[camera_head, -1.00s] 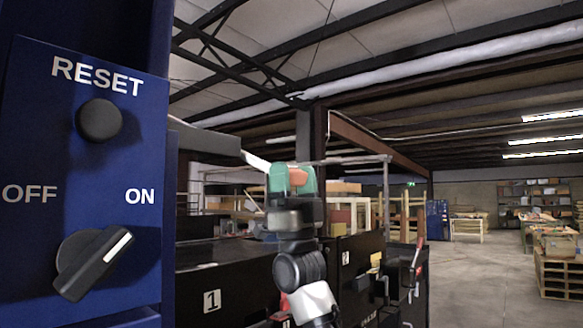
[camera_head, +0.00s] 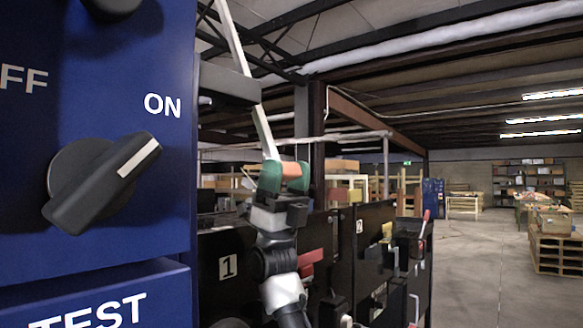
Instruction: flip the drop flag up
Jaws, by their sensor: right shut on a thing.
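The drop flag appears to be the long pale bar (camera_head: 231,40). It slants steeply up and left out of the top of the view, and a dark grey block (camera_head: 229,84) covers part of it. My right gripper (camera_head: 277,174), with green and orange finger parts, is shut on the bar's lower end. My left gripper is not in view.
A blue control panel (camera_head: 165,190) with a black rotary switch (camera_head: 105,180) turned towards ON fills the left side, close to me. Black bins (camera_head: 345,270) with numbered fronts stand behind my right arm. The floor (camera_head: 470,270) at the right is open.

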